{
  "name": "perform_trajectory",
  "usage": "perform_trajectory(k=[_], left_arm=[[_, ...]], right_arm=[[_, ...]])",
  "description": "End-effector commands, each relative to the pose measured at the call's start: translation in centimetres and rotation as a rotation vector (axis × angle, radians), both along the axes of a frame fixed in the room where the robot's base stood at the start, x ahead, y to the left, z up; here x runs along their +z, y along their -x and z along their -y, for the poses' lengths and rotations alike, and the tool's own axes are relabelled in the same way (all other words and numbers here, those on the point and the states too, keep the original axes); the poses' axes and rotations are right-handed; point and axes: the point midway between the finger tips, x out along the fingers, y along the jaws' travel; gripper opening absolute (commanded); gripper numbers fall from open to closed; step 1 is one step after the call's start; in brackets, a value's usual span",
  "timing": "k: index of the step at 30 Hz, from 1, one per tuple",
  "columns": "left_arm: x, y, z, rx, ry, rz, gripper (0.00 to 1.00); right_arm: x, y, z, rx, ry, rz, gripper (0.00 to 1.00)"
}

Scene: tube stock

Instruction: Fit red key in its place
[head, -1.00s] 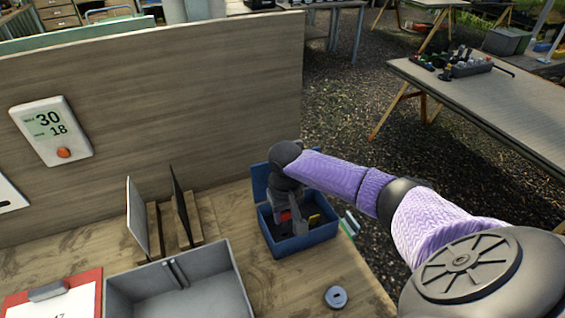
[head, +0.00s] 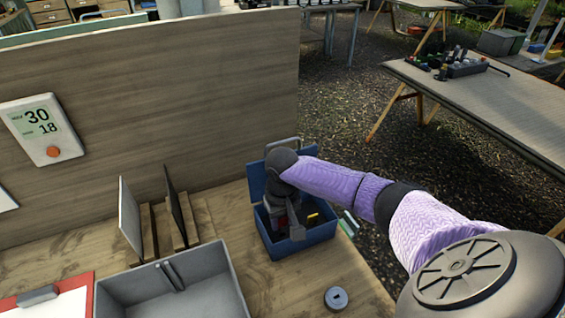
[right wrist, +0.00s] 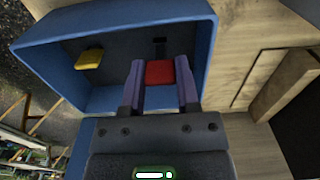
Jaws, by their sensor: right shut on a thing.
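The red key (right wrist: 160,72) is a small red block held between the two fingertips of my right gripper (right wrist: 159,82). In the head view the right gripper (head: 288,226) points down into an open blue box (head: 300,250) on the bench. In the right wrist view the blue box (right wrist: 120,22) has a dark inside, with a small dark slot-like mark (right wrist: 160,45) just beyond the red key. Whether the key touches the box floor cannot be told. A yellow key (right wrist: 89,59) is also in the box, apart from the gripper. My left gripper is not in view.
A grey open bin (head: 235,275) stands left of the box, with two upright panels (head: 130,215) in wooden holders behind it. A round grey disc (head: 336,298) lies in front of the box. The bench's right edge is close by. A wooden wall (head: 180,100) stands behind.

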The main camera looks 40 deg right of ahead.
Motion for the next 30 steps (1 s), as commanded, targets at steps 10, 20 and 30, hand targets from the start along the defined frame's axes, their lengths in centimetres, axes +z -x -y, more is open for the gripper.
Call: perform_trajectory(k=[10,20,30], left_arm=[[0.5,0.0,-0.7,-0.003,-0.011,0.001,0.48],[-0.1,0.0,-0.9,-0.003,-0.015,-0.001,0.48],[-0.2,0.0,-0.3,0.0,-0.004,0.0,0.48]], right_arm=[[0.0,0.1,0.0,0.0,0.001,0.0,0.0],[-1.3,0.1,0.0,0.0,0.001,-0.001,0.0],[-1.8,0.1,0.0,0.0,0.001,0.0,0.0]])
